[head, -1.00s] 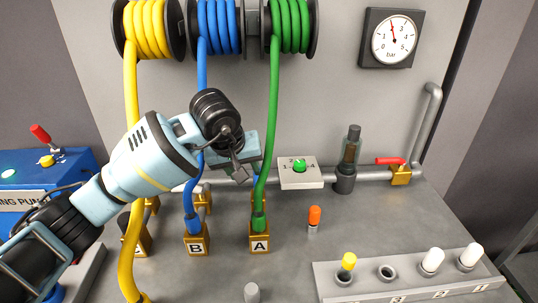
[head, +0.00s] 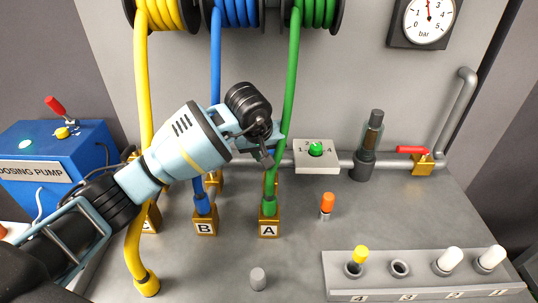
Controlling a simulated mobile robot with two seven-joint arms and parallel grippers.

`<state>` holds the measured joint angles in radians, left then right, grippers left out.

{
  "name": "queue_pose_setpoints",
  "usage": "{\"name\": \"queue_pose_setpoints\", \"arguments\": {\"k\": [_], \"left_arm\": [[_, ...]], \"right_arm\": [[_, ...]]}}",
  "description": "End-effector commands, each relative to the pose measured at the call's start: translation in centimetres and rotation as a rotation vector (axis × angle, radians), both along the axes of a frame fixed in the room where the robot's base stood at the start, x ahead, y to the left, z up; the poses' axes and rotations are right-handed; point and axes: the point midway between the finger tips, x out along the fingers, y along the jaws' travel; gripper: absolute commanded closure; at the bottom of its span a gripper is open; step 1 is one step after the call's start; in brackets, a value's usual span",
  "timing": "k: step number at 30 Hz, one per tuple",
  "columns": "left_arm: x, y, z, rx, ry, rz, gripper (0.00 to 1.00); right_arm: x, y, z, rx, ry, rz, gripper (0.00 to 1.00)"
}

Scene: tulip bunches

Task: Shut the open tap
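A tap with a red lever and brass body (head: 422,160) sits on the grey pipe at the right; its lever lies about level, along the pipe. Other brass fittings stand at the hose feet, including one by hose B (head: 214,178), partly hidden by my arm and the hoses; their lever positions cannot be made out. My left gripper (head: 265,158) is in front of the green hose, well left of the red-levered tap. Its fingers are small and dark, and their opening cannot be made out. My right gripper is not in view.
Yellow, blue and green hoses (head: 292,90) hang down in front of the wall. A switch box with a green knob (head: 316,150) and a dark-topped glass cylinder (head: 373,130) stand between gripper and red lever. A numbered rack (head: 430,270) is at the front right. A blue dosing pump (head: 70,150) stands left.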

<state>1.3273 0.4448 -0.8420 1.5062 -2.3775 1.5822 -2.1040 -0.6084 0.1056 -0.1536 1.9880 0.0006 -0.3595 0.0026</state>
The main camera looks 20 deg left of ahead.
Motion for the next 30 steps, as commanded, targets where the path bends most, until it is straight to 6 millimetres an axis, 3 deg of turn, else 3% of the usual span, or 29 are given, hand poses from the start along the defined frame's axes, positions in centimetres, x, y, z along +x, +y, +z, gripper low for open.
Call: {"name": "queue_pose_setpoints", "arguments": {"k": [4,13,23,30], "left_arm": [[0.41,-0.11,-1.01,-0.001,0.001,-0.001,0.59],[0.51,-0.11,-1.15,0.000,-0.001,-0.001,0.59],[0.52,-0.09,-1.12,0.001,-0.001,-0.001,1.00],[0.53,-0.08,-1.11,0.000,-0.001,0.000,1.00]], "right_arm": [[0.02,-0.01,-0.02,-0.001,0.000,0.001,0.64],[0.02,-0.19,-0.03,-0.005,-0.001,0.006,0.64],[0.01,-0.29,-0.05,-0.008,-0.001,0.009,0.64],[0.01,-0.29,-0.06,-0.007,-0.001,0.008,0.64]]}}
